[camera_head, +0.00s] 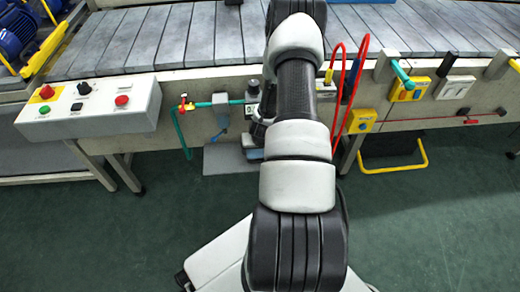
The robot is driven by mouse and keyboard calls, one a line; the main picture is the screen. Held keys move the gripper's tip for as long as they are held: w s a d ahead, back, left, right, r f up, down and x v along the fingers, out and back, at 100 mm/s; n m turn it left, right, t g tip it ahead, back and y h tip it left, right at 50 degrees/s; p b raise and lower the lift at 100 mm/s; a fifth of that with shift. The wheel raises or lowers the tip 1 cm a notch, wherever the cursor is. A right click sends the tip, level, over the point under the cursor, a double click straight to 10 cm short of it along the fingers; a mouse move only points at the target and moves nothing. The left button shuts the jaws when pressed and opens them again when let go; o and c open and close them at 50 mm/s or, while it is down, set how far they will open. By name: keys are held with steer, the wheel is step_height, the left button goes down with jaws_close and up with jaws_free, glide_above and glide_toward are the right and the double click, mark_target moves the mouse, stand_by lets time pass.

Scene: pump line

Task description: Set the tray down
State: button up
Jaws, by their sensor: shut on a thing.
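My arm rises from the bottom centre and passes over the near edge of the slatted conveyor, leaving the top of the view. I cannot make out my gripper; the far end of the arm is out of the picture or hidden behind its own links. No tray shows clearly. Slivers of blue lie at the top edge on both sides of the arm, too cut off to tell what they are.
The grey slatted conveyor (150,40) spans the top. A control box (90,112) with buttons stands at left. Red hoses (353,85) and yellow fittings (408,90) line the front at right. Blue pumps (18,30) sit upper left. The green floor (440,220) is clear at right.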

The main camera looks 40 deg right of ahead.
steer(key=o, duration=1)
steer(key=shift+f, duration=0.1)
steer(key=p+v, duration=0.2)
steer(key=v, duration=0.4)
steer(key=s+a, duration=0.2)
steer(key=s, duration=0.1)
steer(key=s+a+p, duration=0.1)
steer(key=s+a, duration=0.1)
steer(key=s, duration=0.1)
steer(key=s+a, duration=0.2)
steer(key=s, duration=0.2)
steer(key=shift+f, duration=0.3)
steer(key=shift+w, duration=0.1)
